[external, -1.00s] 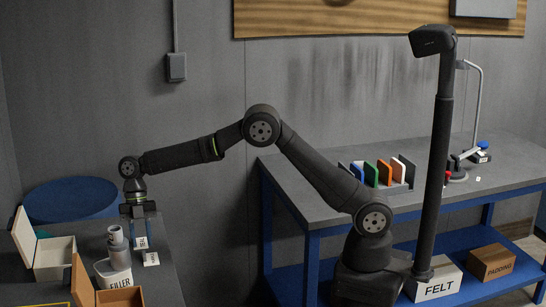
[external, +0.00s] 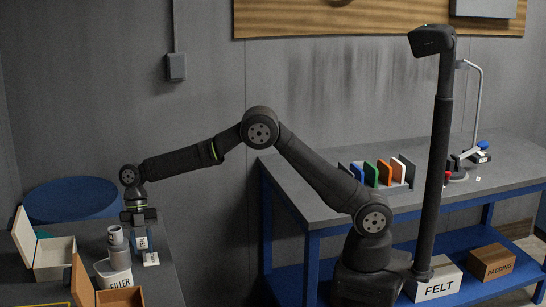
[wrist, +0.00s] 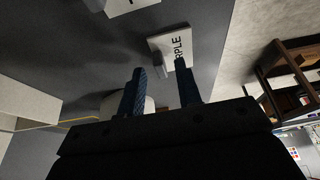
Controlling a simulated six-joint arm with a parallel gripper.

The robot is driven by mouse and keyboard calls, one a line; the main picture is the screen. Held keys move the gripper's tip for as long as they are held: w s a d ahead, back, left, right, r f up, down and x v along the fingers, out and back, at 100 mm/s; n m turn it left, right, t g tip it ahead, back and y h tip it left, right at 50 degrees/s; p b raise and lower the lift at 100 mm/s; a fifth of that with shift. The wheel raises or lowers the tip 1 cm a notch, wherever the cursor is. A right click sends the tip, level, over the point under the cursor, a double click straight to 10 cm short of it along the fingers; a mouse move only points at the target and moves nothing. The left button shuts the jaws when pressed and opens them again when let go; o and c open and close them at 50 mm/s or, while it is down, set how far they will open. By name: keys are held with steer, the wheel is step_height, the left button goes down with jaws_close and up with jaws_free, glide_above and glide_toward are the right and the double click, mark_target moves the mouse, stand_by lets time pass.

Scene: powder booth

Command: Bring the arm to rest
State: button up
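My arm reaches left from its base, with the elbow raised and the forearm sloping down to the wrist. My gripper (external: 141,248) points down over the left bench, just behind and right of the filler tub (external: 115,276). The wrist view shows its two blue fingers (wrist: 160,75) apart with nothing held between them. A white card (wrist: 173,48) lettered "RPLE", its first letters hidden, lies beyond the fingertips. In the external view, small white cards (external: 151,259) are by the fingers, partly hidden. I cannot tell whether the fingers touch them.
A grey cylinder (external: 115,235) stands at the filler tub. Open boxes (external: 55,258) are at left, near a blue round drum (external: 75,200). The right bench (external: 300,195) holds coloured panels (external: 372,174) in a rack. A dark post (external: 435,170) stands beside my base.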

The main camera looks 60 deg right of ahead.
steer(key=shift+s+a+f, duration=0.15)
steer(key=shift+a+f, duration=0.05)
steer(key=shift+f, duration=0.05)
step_height(320, 180, up, 4)
steer(key=shift+f, duration=0.15)
steer(key=d+r, duration=0.7)
steer(key=d, duration=0.5)
steer(key=w+d+f+m+t+y, duration=0.15)
steer(key=d+m, duration=0.35)
steer(key=d, duration=0.6)
steer(key=w+d+f+m+t, duration=0.15)
steer(key=d+m, duration=0.35)
steer(key=d, duration=0.5)
steer(key=s+d+m+t+h, duration=0.1)
steer(key=s+d+m, duration=0.4)
steer(key=d, duration=0.6)
steer(key=s+d+f+m+t+h, duration=0.1)
steer(key=s+d+m, duration=0.4)
steer(key=d, duration=0.6)
steer(key=s+d+f+m+t+h, duration=0.1)
steer(key=s+d+m+t+h, duration=0.1)
steer(key=s+d+m, duration=0.3)
steer(key=shift+s+d+m+t+h, duration=0.4)
steer(key=shift+d+m, duration=1.1)
steer(key=shift+d, duration=1.8)
steer(key=shift+w+f, duration=0.1)
steer(key=shift+w, duration=0.1)
